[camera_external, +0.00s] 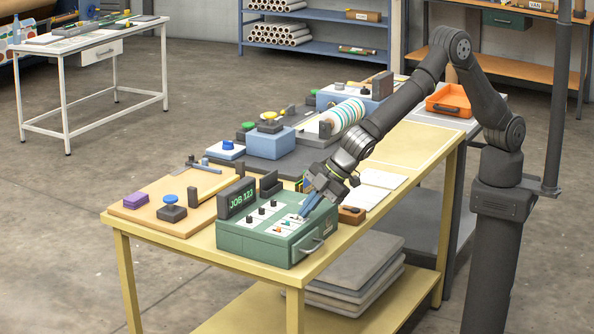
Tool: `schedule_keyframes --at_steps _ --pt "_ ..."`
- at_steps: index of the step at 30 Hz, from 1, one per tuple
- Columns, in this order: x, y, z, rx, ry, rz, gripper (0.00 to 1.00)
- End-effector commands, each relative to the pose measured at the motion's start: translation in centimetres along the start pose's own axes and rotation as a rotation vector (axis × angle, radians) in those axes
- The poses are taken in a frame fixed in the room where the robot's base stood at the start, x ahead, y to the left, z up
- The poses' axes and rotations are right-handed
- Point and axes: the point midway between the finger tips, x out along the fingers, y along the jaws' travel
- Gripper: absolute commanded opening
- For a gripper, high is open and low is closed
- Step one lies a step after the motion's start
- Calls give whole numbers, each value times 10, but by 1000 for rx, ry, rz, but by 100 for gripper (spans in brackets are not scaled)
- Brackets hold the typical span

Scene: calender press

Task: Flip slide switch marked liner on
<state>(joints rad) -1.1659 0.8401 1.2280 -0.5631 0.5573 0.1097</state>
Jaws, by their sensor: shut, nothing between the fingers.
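A green control box (268,242) stands on the near end of the yellow table. Its top has a row of black knobs (262,211) and white panels with small coloured switches (287,225). The markings are too small to read, so I cannot tell which switch is the liner one. My gripper (304,215) points down at the right part of the box top, close to the small switches. Its fingers are shut and empty. I cannot tell whether the fingertips touch a switch. The gripper hides part of the panel's right edge.
A wooden board (150,212) with a blue button (171,198) lies left. A brown block (352,215) sits just right of the gripper. Press parts and an orange tray (449,101) lie farther back.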

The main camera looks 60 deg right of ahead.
Motion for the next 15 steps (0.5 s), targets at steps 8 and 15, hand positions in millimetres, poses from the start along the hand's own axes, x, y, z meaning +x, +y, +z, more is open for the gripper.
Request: schedule_keyframes --at_steps 8,15 --pt "8 15 0 0 -2 1 0" --pt "8 14 0 0 -2 0 0"
